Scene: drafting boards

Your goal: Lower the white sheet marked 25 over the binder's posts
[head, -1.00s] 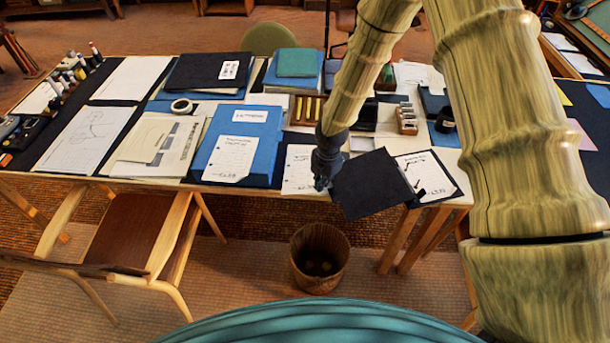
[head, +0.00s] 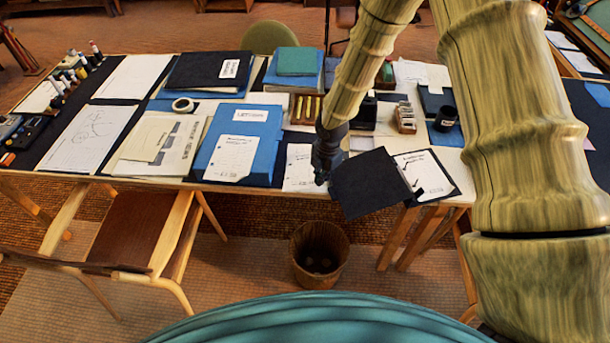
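A black binder lies open at the table's front edge. Its dark cover (head: 368,184) juts past the edge, and a white sheet (head: 428,174) lies in its right half. Small dark fittings, possibly posts, show near the fold. My gripper (head: 321,180) points down just left of the cover. It is small and dark, and its fingers cannot be made out. Another white sheet (head: 299,168) lies at or just under it, over a dark surface; I cannot tell whether it is gripped. A third white sheet (head: 231,158) rests on a blue folder (head: 203,160). The sheets' numbers are too small to read.
A wooden chair (head: 140,235) is at front left. A waste bin (head: 319,255) stands on the floor below my gripper.

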